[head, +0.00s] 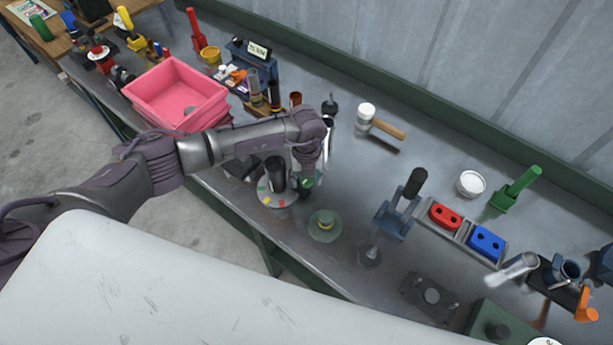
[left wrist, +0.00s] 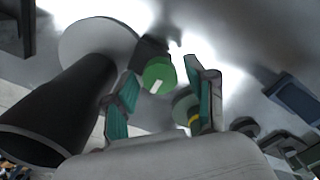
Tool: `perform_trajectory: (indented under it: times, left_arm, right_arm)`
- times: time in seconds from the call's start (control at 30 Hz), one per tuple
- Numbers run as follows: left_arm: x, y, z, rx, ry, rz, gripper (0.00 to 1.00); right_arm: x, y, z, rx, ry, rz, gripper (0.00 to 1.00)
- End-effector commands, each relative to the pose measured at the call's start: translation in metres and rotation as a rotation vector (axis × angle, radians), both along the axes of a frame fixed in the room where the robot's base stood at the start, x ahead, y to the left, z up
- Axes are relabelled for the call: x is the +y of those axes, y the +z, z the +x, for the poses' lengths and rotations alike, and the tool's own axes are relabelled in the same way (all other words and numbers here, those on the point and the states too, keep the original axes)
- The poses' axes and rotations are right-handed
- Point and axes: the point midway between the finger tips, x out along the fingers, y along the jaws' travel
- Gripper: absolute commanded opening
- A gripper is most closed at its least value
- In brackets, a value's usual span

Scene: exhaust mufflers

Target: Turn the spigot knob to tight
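The green spigot knob (left wrist: 159,75) has a white mark on its face and shows in the left wrist view. It sits on a dark body beside a black cylinder (left wrist: 55,110). My left gripper (left wrist: 164,80) is open, with its teal-padded fingers on either side of the knob in that view. I cannot tell whether they touch it. In the head view my left gripper (head: 309,172) points down at the knob, where only a bit of green shows and the fingers hide the rest. The black cylinder stands just left, on a round base with coloured marks (head: 266,199). My right gripper is not in view.
A green disc with a yellowish centre (head: 324,225) lies just right of my gripper. A blue stand with a black handle (head: 398,212) is farther right. A pink bin (head: 176,92) stands left behind my arm. The bench's front edge is close.

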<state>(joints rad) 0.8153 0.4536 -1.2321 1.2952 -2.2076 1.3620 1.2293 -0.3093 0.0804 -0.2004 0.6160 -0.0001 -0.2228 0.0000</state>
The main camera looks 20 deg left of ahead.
Motion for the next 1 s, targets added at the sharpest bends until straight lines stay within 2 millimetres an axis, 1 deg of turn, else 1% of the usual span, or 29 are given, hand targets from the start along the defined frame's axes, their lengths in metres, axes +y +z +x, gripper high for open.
perform_trajectory:
  times: [0.03, 0.2, 0.27, 0.3, 0.47, 0.67, 0.87, 1.0]
  left_arm:
    - [0.000, 0.000, 0.000, 0.000, 0.000, 0.000, 0.42]
    - [0.000, 0.000, 0.000, 0.000, 0.000, 0.000, 0.14]
    - [0.000, 0.000, 0.000, 0.000, 0.000, 0.000, 0.04]
    - [0.000, 0.001, 0.000, 0.000, 0.000, 0.000, 0.02]
    - [0.000, 0.000, 0.001, -0.001, -0.010, 0.000, 0.02]
    - [0.000, -0.001, 0.001, -0.003, -0.073, 0.000, 0.02]
    - [0.001, -0.003, 0.002, -0.004, -0.209, 0.001, 0.02]
    - [0.001, -0.004, 0.002, -0.005, -0.336, 0.000, 0.02]
  right_arm:
    - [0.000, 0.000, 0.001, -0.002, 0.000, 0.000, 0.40]
    - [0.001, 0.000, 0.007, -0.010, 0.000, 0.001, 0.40]
    - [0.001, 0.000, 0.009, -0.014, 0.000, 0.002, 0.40]
    - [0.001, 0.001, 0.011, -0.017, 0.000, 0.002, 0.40]
    - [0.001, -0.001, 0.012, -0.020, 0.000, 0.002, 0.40]
    - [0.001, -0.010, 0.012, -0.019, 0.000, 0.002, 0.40]
    - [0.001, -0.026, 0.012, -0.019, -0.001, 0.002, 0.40]
    - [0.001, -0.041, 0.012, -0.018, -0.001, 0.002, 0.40]
